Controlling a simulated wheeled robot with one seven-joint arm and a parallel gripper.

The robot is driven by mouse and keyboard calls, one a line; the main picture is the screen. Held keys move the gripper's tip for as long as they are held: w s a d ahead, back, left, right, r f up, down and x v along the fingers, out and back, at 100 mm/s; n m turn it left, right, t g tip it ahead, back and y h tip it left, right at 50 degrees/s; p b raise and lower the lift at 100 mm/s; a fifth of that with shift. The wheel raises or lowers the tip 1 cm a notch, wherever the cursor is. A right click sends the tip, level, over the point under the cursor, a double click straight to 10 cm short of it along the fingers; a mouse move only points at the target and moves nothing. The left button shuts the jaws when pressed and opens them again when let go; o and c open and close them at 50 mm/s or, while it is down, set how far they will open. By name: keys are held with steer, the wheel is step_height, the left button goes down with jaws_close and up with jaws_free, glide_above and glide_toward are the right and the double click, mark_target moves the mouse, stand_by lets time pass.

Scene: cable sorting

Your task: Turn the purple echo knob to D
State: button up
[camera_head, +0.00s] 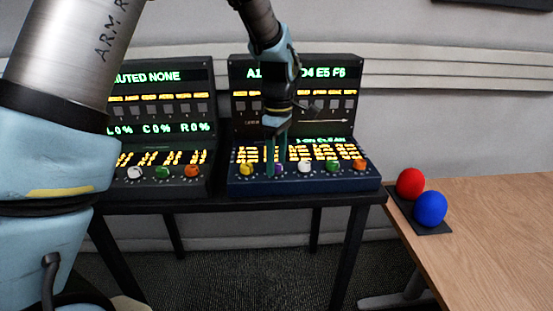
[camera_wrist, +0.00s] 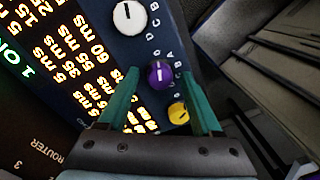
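The purple knob (camera_wrist: 159,74) sits on the front panel of the right console (camera_head: 305,180), and in the head view it shows beside my fingers (camera_head: 279,169). It has a white pointer line and letters beside it. In the wrist view my gripper (camera_wrist: 163,100) has its two green fingers spread, one on each side of the purple knob, with gaps visible. In the head view my gripper (camera_head: 276,168) is over the panel and partly covers the purple knob. I cannot tell the letter that the pointer marks.
A yellow knob (camera_head: 246,169) and a white knob (camera_head: 304,166) flank the purple one. Green (camera_head: 332,166) and orange (camera_head: 359,164) knobs are farther right. A second console (camera_head: 165,187) stands left. Red (camera_head: 410,183) and blue (camera_head: 431,208) balls rest on the wooden table (camera_head: 500,230).

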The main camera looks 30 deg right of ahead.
jaws_close()
stand_by(0.3)
